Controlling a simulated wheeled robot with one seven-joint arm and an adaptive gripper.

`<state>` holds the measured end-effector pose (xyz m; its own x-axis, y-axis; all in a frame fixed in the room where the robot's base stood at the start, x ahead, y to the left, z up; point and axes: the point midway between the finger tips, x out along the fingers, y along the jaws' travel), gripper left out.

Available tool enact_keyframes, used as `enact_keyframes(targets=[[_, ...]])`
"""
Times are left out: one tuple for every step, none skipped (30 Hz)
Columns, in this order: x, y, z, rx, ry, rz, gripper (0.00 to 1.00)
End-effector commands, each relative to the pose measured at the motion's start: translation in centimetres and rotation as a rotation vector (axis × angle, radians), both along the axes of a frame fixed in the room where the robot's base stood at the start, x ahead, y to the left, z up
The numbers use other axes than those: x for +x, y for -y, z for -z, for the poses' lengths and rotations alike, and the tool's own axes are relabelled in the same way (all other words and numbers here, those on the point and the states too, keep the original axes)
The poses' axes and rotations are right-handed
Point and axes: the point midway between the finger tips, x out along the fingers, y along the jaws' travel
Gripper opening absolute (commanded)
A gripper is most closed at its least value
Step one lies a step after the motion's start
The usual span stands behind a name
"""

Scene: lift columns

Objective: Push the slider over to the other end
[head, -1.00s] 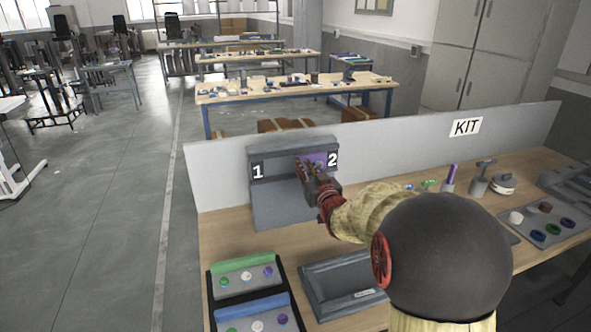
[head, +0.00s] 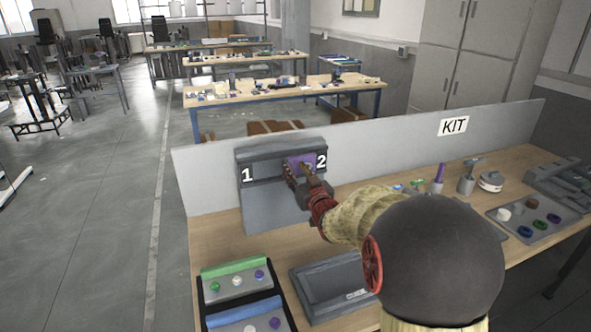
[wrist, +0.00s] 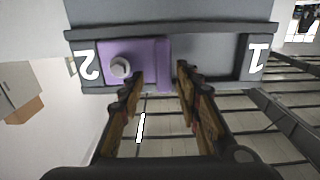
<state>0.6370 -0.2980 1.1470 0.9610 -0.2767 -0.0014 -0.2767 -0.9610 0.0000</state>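The slider is a purple block (head: 300,161) with a pale round knob (wrist: 120,67), in the slot of a grey upright panel (head: 272,205). It sits at the end marked 2, which is on the left in the wrist view. The end marked 1 (head: 247,175) has bare slot beside it. My gripper (wrist: 160,75) is open at the slider, its fingers apart. In the wrist view one fingertip overlaps the slider's lower edge and the other is just past its raised edge on the 1 side. I cannot tell whether they touch it.
A grey divider (head: 390,145) marked KIT stands behind the panel. On the bench in front are a grey box (head: 325,283) and trays with coloured knobs (head: 237,279). A tray of round parts (head: 540,219) and small tools are at the right.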

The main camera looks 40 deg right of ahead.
Motion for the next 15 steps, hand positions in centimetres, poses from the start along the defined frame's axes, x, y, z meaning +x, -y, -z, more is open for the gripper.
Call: enact_keyframes(targets=[[-0.6,-0.1,-0.1,-0.001,0.001,0.001,0.33],[-1.0,-0.2,-0.2,-0.002,0.002,0.001,0.33],[-1.6,-0.4,-0.1,-0.001,0.002,0.001,0.33],[-2.1,-0.6,-0.2,-0.002,0.003,0.002,0.33],[-2.7,-0.7,-0.2,-0.002,0.003,0.002,0.33],[-3.5,-0.9,-0.2,-0.002,0.003,0.002,0.33],[-4.1,-1.1,-0.2,-0.003,0.002,0.002,0.33],[-4.7,-1.2,-0.1,-0.002,0.002,0.003,0.33],[-5.4,-1.5,-0.1,-0.001,0.002,0.003,0.33],[-6.0,-1.6,-0.1,-0.001,0.002,0.003,0.33],[-6.6,-1.8,-0.2,-0.002,0.003,0.003,0.33],[-7.3,-2.0,-0.1,-0.002,0.002,0.003,0.33],[-7.8,-2.1,-0.2,-0.002,0.003,0.003,0.33],[-8.2,-2.2,-0.1,-0.002,0.002,0.003,0.33],[-8.8,-2.4,-0.2,-0.002,0.003,0.003,0.33]])
